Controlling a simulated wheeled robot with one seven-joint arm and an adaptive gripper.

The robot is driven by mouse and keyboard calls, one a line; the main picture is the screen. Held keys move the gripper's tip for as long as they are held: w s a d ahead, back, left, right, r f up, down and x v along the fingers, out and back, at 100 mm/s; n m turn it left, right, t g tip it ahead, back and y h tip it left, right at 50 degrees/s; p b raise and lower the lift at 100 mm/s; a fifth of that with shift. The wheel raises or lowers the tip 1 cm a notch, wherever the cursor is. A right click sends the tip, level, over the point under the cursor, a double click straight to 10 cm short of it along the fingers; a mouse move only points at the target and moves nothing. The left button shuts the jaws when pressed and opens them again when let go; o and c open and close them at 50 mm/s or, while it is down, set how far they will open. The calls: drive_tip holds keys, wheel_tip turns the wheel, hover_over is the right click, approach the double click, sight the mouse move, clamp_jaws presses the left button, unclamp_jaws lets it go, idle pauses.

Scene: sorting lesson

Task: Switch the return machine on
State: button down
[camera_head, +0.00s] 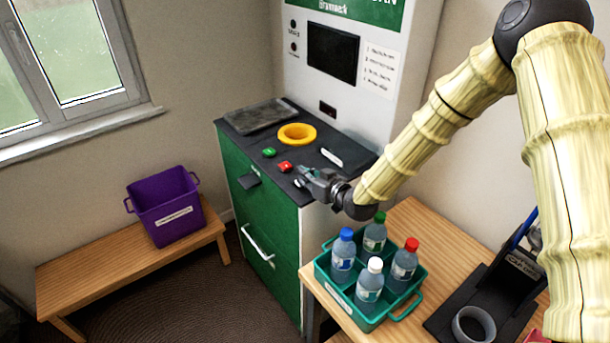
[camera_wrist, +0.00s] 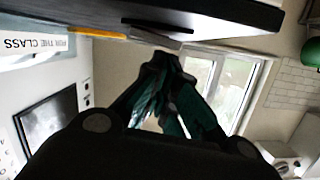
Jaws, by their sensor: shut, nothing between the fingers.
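The return machine (camera_head: 262,195) has a green front, a dark top and a white upright panel with a black, unlit screen (camera_head: 333,54). The screen also shows in the wrist view (camera_wrist: 48,118). On the top are a green button (camera_head: 269,152), a red button (camera_head: 285,166) and a yellow ring (camera_head: 297,134). My gripper (camera_head: 300,178) is shut and empty, at the right part of the machine's top, close to the red button. I cannot tell whether it touches the button. In the wrist view my gripper (camera_wrist: 165,62) has its fingertips near the dark top's edge.
A teal crate (camera_head: 340,294) with several capped bottles stands on a wooden table (camera_head: 424,225) at the right. A black stand with a grey ring (camera_head: 473,324) is beside it. A purple bin (camera_head: 165,208) sits on a low bench (camera_head: 110,262) at the left. Floor is open between bench and machine.

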drive_tip(key=shift+s+a+f+n+b, duration=0.1)
drive_tip(key=shift+a+f+n+b, duration=0.15)
drive_tip(key=shift+f+b, duration=0.45)
drive_tip(key=shift+r+b, duration=0.25)
drive_tip(key=shift+b, duration=0.15)
drive_tip(key=shift+r+p, duration=0.35)
drive_tip(key=shift+r, duration=0.05)
drive_tip(key=r, duration=0.1)
drive_tip(key=r+p, duration=0.1)
drive_tip(key=r, duration=0.1)
drive_tip(key=shift+s+a+r, duration=0.2)
drive_tip(key=shift+a+r, duration=0.05)
drive_tip(key=b+v, duration=0.4)
drive_tip(key=v, duration=0.6)
drive_tip(key=shift+s+a, duration=0.3)
